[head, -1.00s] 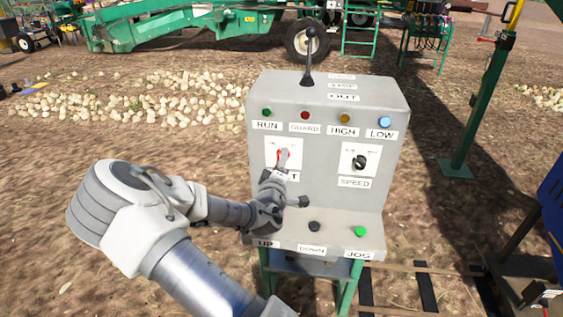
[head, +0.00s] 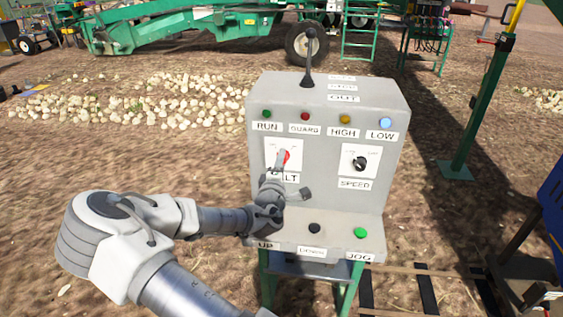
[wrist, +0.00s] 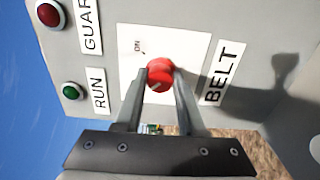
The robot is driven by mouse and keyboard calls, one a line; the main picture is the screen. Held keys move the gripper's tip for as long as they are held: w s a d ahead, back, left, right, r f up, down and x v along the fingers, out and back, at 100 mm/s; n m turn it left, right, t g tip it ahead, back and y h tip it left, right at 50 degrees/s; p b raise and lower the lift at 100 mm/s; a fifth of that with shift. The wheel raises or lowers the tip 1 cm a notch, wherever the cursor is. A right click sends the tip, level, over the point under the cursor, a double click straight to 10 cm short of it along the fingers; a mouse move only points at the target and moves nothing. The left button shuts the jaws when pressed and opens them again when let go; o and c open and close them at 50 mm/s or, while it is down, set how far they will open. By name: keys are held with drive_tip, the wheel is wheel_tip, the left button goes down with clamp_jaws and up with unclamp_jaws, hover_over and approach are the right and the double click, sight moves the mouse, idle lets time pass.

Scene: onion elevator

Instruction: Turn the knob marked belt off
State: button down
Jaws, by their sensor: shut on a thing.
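The red belt knob (head: 285,156) sits on a white plate on the left of the grey control box's front, above the label BELT. It shows in the wrist view (wrist: 160,74) as a round red knob with a small light mark on it. My gripper (head: 281,160) is at the knob, and its two fingers (wrist: 161,84) are closed on the knob's opposite sides. ON is printed on the plate; any other position mark is hidden. In the head view my wrist hides part of the box below the knob.
The black speed knob (head: 360,163) is to the right. A black lever (head: 308,62) stands on top of the box. Lamps sit above the knobs. A lower shelf holds a black button (head: 314,228) and a green jog button (head: 361,232). Onions (head: 195,95) lie behind.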

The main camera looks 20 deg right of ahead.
drive_tip(key=c, duration=0.5)
unclamp_jaws()
drive_tip(key=p+v, duration=0.6)
drive_tip(key=v, duration=1.1)
drive_tip(key=shift+s+a, duration=0.2)
